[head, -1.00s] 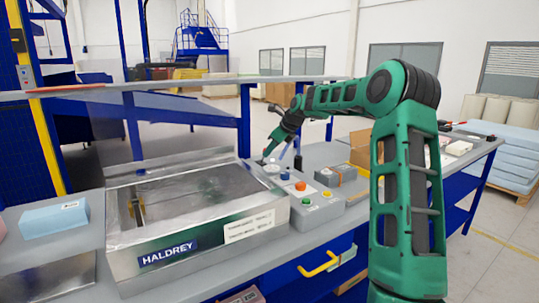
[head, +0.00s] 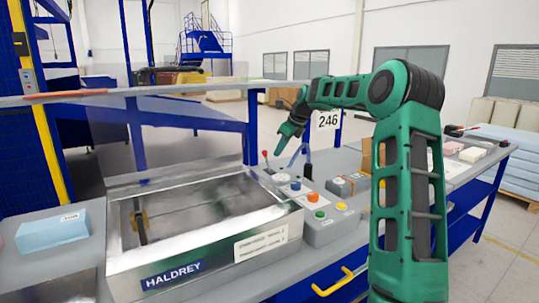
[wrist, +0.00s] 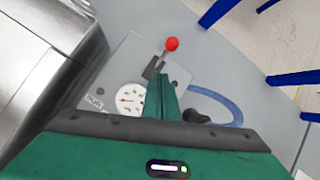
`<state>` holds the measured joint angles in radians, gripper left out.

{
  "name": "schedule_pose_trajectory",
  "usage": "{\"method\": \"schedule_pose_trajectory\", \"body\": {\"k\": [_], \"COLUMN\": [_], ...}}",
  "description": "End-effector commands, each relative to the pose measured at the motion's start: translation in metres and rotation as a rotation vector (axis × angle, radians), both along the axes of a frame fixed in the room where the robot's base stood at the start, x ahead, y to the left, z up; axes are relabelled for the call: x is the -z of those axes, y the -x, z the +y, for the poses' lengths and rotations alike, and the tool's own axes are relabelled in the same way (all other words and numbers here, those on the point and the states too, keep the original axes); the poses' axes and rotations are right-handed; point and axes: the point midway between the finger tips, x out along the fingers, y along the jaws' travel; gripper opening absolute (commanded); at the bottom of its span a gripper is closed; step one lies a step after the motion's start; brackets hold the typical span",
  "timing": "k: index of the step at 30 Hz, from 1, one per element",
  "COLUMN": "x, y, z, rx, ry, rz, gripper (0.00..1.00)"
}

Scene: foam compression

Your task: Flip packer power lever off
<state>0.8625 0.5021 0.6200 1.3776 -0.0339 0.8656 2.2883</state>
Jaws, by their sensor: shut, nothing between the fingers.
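The packer (head: 200,228) is a shiny metal box marked HALDREY, with a grey control box (head: 325,231) at its right side. The power lever, a short metal stick with a red ball knob (wrist: 171,44), rises from a dark slot in a plate beside a round gauge (wrist: 130,98). Its red knob (head: 265,153) is small in the head view, just left of my gripper. My gripper (wrist: 160,77) is shut and empty, pointing down at the lever's base. The knob lies just beyond the fingertips; contact cannot be told. My gripper (head: 281,146) also shows in the head view.
A blue hose (wrist: 232,104) curves beside a black fitting (wrist: 196,117), right of the fingers. Orange (head: 313,197), green and yellow buttons sit at the control box's front. A light blue foam block (head: 52,231) lies on the left.

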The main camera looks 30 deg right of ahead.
Motion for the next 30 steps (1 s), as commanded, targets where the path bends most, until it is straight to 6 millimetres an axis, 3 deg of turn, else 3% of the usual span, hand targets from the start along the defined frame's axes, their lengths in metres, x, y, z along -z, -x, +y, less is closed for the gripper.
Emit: {"method": "schedule_pose_trajectory", "body": {"k": [22,28,30], "x": [-0.015,-0.031,-0.043], "y": [-0.001,0.013,0.008], "z": [0.011,0.0,-0.001], "rx": [-0.015,-0.019,-0.022], "ry": [0.0,0.002,0.001], "rz": [0.0,0.001,-0.001], "gripper": [0.0,0.0,0.0]}}
